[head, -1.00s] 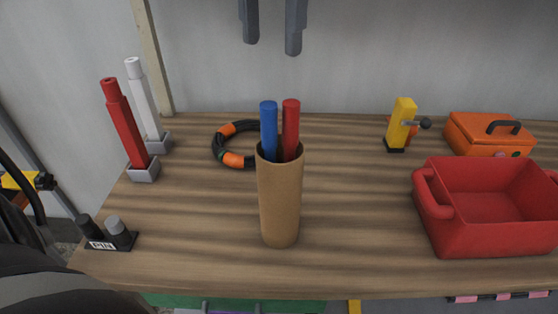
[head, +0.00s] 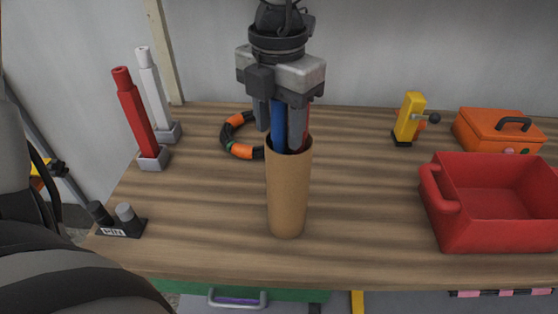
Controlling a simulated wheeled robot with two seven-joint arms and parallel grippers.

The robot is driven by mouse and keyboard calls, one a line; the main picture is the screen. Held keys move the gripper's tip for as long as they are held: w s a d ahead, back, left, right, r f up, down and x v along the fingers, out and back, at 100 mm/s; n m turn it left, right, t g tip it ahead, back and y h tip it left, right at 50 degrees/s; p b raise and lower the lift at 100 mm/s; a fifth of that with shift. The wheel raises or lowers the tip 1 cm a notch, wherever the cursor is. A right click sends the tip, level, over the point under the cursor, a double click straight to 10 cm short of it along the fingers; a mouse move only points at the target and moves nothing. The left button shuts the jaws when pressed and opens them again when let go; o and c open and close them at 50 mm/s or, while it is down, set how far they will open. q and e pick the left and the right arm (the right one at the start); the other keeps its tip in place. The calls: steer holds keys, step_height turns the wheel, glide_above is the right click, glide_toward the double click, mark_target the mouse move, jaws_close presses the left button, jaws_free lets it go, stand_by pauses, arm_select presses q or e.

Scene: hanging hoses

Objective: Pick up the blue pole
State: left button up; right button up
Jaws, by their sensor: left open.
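The blue pole (head: 278,128) stands in a tall brown cup (head: 288,195) on the wooden table. A red pole (head: 306,117) stands in the same cup, mostly hidden behind a finger. My left gripper (head: 279,138) points down over the cup from above. Its two fingers are apart, with the blue pole's upper part between them. The fingertips are near the cup's rim. The pole's top end is hidden by the gripper body. I cannot tell whether either finger touches the pole. My right gripper is not in view.
A black and orange ring (head: 238,137) lies behind the cup. Red (head: 136,115) and white (head: 154,90) posts stand at left, with a small black pin holder (head: 121,223) in front. A red bin (head: 492,210), orange box (head: 497,131) and yellow device (head: 409,118) are at right.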

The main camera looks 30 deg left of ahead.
arm_select(q)
steer(key=shift+f, duration=0.2)
jaws_close()
steer(key=shift+r, duration=0.1)
step_height(320, 180, up, 18)
stand_by(0.7)
